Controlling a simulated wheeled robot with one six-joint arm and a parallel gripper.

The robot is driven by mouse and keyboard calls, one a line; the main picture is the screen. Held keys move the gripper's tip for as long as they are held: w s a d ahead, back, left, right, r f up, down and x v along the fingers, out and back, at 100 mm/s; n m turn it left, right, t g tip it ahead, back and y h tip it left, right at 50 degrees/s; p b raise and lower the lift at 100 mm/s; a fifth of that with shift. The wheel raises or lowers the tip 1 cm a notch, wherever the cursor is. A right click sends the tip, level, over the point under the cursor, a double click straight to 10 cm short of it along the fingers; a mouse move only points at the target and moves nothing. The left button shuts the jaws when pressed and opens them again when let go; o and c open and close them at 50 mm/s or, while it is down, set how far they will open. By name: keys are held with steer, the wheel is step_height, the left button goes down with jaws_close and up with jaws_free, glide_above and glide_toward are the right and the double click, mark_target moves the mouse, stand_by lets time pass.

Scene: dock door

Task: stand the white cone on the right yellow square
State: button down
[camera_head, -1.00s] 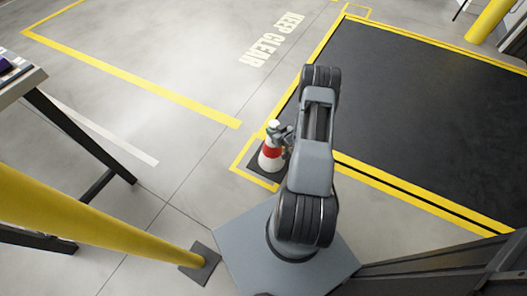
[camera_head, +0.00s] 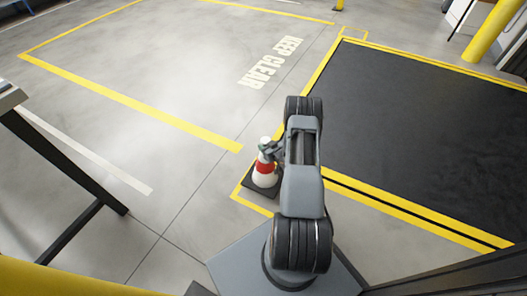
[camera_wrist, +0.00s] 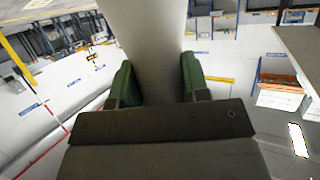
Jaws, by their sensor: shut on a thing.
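The white cone (camera_head: 264,178) has a red band and a dark square base. It stands upright by the near corner of the black dock area. Its base lies within a yellow square outline (camera_head: 249,205) on the floor; I cannot tell whether the base touches the floor. My gripper (camera_head: 267,149) is shut on the upper part of the cone. In the wrist view the pale cone (camera_wrist: 157,45) fills the space between the green finger pads of my gripper (camera_wrist: 157,82). My arm hides the floor just right of the cone.
A dark-legged table (camera_head: 60,160) stands at the left. A yellow post (camera_head: 487,35) stands at the far right. The floor left of the cone is clear.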

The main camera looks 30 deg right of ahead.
steer(key=shift+w+d+f+b, duration=0.15)
steer(key=shift+d+f+b, duration=0.1)
steer(key=shift+f+b, duration=0.05)
steer(key=f+b, duration=0.2)
steer(key=f, duration=0.1)
steer(key=shift+w+f, duration=0.1)
steer(key=shift+w, duration=0.1)
steer(key=shift+f, duration=0.2)
steer(key=c, duration=0.6)
jaws_free()
steer(key=shift+o, duration=0.2)
